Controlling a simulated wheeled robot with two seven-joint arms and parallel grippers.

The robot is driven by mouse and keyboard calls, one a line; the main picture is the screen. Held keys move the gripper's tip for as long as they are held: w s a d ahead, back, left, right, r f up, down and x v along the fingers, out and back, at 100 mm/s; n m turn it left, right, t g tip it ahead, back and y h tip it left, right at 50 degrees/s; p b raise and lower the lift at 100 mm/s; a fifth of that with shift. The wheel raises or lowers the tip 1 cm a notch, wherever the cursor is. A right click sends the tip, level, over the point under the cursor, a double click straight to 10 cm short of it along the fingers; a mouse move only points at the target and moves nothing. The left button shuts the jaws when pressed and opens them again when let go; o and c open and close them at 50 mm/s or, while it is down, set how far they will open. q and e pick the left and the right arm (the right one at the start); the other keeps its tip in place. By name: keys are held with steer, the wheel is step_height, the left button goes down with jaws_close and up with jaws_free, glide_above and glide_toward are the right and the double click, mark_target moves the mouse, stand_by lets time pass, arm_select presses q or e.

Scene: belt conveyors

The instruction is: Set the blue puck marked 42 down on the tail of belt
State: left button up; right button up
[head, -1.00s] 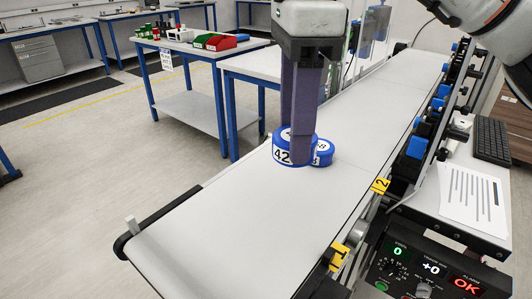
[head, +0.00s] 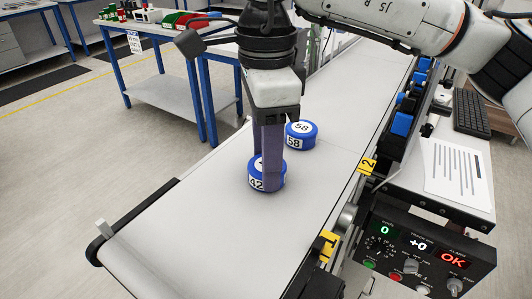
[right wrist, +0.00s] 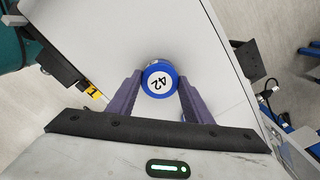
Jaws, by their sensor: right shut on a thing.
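The blue puck marked 42 (head: 254,184) has a white top and label. It is at the belt surface, on the near half of the white belt (head: 190,230); I cannot tell if it touches the belt. My right gripper (head: 269,178) comes down from above, its purple fingers shut on this puck. The right wrist view shows the puck marked 42 (right wrist: 160,78) between the two fingertips (right wrist: 160,88). The belt's near end is at the lower left, with a dark edge and a small pale post (head: 103,229). My left gripper is not in view.
A second blue puck marked 58 (head: 300,135) stands on the belt farther back, apart from the held one. Yellow markers 1 (head: 328,245) and 2 (head: 367,165) line the right edge. A control box (head: 425,250) sits at right. The belt's near end is clear.

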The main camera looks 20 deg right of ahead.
steer(key=shift+f, duration=0.1)
steer(key=o, duration=1.2)
steer(key=shift+c, duration=0.2)
step_height(320, 180, up, 12)
steer(key=p, duration=0.1)
steer(key=shift+r, duration=0.2)
